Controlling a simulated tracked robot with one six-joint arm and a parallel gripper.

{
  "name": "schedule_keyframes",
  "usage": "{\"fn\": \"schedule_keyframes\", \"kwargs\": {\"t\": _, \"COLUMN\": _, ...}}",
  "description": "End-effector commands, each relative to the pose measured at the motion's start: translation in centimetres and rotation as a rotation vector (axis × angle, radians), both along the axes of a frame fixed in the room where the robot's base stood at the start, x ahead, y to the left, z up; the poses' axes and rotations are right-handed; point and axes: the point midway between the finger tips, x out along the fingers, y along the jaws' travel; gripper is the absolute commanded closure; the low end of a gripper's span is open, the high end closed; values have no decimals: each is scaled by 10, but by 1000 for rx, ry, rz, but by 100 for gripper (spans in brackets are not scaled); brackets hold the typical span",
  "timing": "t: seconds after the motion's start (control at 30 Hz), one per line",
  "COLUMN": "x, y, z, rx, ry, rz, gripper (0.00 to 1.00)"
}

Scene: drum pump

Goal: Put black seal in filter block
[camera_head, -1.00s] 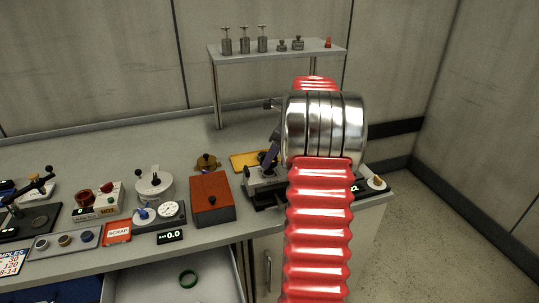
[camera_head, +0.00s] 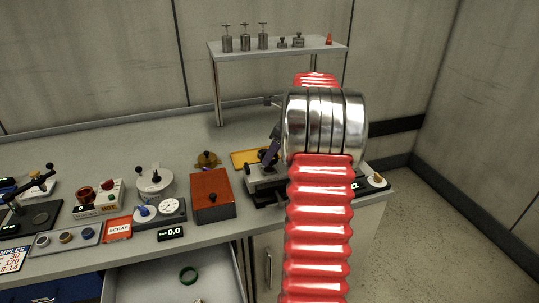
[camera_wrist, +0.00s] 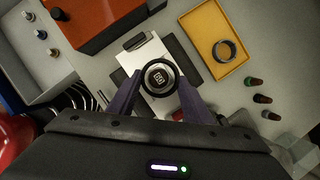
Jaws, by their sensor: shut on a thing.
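My gripper (camera_wrist: 160,92) has purple fingers shut on a black seal (camera_wrist: 147,72), a dark ring in the middle of the wrist view. The seal shows over a pale metal block (camera_wrist: 140,54), apparently the filter block, and a round marked part (camera_wrist: 158,78) shows through the ring. I cannot tell whether the seal touches the block or hangs above it. In the head view the block (camera_head: 262,176) stands right of the orange box, partly hidden by my arm, and a purple finger (camera_head: 270,150) shows above it.
A yellow tray (camera_wrist: 197,25) holds another dark ring (camera_wrist: 224,50). An orange-red box (camera_head: 212,195) stands beside the block. Small coloured-top parts (camera_wrist: 258,98) lie at the right in the wrist view.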

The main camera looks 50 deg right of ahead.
Motion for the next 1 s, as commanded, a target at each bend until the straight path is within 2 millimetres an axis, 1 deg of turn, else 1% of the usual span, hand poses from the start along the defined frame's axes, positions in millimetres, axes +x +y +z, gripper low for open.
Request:
{"fn": "schedule_keyframes", "kwargs": {"t": 0.63, "x": 0, "y": 0, "z": -13, "rx": 1, "ry": 0, "rz": -1, "gripper": 76}}
{"fn": "schedule_keyframes", "kwargs": {"t": 1.0, "x": 0, "y": 0, "z": -14, "rx": 0, "ry": 0, "rz": -1, "gripper": 76}}
